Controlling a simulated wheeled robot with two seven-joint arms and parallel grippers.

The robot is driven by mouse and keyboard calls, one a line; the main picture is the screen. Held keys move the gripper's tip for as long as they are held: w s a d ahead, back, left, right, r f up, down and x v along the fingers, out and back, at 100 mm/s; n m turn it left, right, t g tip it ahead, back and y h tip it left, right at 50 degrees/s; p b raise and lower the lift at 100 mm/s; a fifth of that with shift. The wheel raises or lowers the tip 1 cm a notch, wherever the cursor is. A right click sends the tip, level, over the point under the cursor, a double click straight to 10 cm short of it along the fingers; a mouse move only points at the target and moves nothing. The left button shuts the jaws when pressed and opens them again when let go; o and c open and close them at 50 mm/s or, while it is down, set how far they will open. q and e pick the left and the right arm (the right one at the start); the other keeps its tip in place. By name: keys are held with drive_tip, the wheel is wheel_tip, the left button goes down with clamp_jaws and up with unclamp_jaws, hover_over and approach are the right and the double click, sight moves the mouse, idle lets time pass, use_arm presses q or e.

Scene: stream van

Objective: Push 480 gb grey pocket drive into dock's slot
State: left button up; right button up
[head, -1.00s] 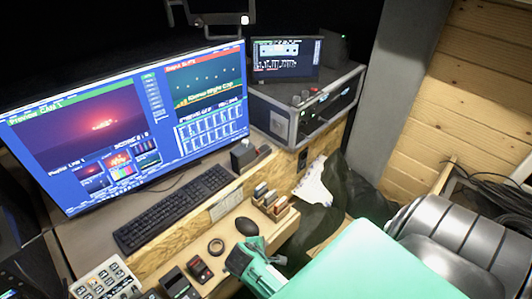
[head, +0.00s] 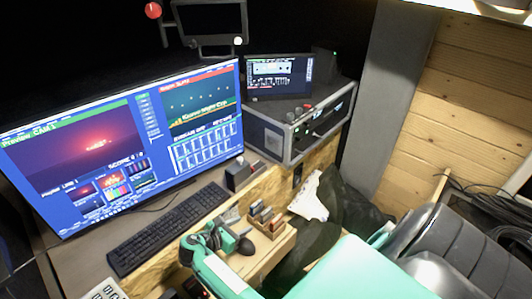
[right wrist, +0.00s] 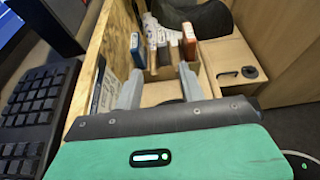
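Several small pocket drives stand upright in a wooden rack (head: 277,230) on the lower ledge. I cannot read any capacity label. A dark box (head: 238,177), which looks like the dock, sits on the desk right of the keyboard; its slot is too small to make out. My right gripper (head: 231,226) is just left of the rack. In the right wrist view my right gripper (right wrist: 157,88) is open and empty, its fingers pointing towards the drives. My left gripper is not in view.
The keyboard (head: 168,228) and large monitor (head: 120,130) are to the left. A rack case (head: 300,125) stands behind, a black chair (head: 430,250) at the right.

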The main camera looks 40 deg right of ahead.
sight(261, 217)
drive_tip(key=b+x, duration=0.1)
drive_tip(key=x, duration=0.2)
drive_tip(key=b+x, duration=0.2)
drive_tip(key=x, duration=0.1)
drive_tip(key=shift+f, duration=0.3)
drive_tip(key=shift+d+b, duration=0.3)
drive_tip(key=shift+d, duration=0.05)
drive_tip(key=shift+d+f+b, duration=0.35)
drive_tip(key=shift+b, duration=0.15)
drive_tip(key=b+x, duration=0.3)
drive_tip(key=shift+s+d+f, duration=0.15)
drive_tip(key=shift+d+f, duration=0.1)
drive_tip(key=shift+d, duration=0.1)
drive_tip(key=shift+d+b, duration=0.2)
drive_tip(key=shift+b, duration=0.1)
drive_tip(key=shift+r, duration=0.1)
drive_tip(key=shift+c, duration=0.2)
clamp_jaws()
